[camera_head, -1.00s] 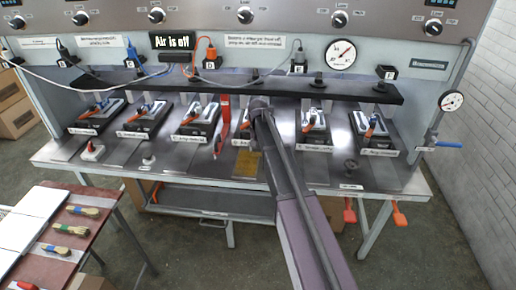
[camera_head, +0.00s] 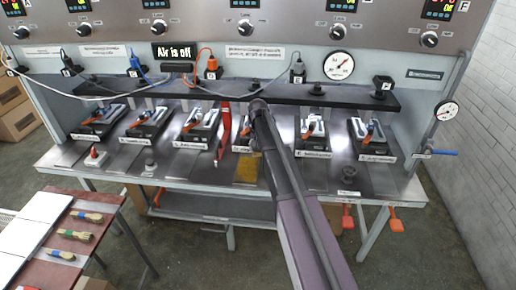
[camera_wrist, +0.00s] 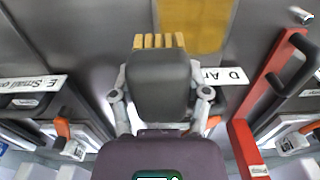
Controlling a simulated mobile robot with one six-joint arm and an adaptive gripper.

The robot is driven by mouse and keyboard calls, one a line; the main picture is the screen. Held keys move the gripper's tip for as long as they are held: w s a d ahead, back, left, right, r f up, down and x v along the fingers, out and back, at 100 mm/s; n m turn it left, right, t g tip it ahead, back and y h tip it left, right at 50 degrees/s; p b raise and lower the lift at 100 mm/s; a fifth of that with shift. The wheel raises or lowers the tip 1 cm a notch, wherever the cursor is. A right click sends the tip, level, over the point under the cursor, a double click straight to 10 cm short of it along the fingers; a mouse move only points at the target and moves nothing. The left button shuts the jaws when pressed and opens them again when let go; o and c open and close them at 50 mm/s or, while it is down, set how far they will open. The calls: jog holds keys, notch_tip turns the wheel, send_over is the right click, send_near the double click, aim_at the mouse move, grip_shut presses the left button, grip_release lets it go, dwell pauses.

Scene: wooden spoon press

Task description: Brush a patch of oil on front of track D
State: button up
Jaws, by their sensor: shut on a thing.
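Track D is the metal strip in front of the press station labelled D (camera_wrist: 235,76); my arm hides part of it in the head view. A yellow oil patch (camera_head: 246,168) lies on its front part. It also shows at the top of the wrist view (camera_wrist: 193,22). My gripper (camera_wrist: 160,100) is shut on a brush, whose pale yellowish bristle end (camera_wrist: 158,41) points toward the front of the track, beside the patch. I cannot tell whether the bristles touch the metal. My arm hides the gripper in the head view.
Other stations stand on both sides. Three brushes lie on a side table (camera_head: 110,206) at lower left.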

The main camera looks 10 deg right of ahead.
jog(key=shift+r+p, duration=1.4)
jog(key=shift+r, duration=0.1)
jog(key=s+a+f+b, duration=0.1)
jog(key=s+a, duration=0.6)
jog(key=a, duration=0.4)
jog(key=shift+f, duration=0.2)
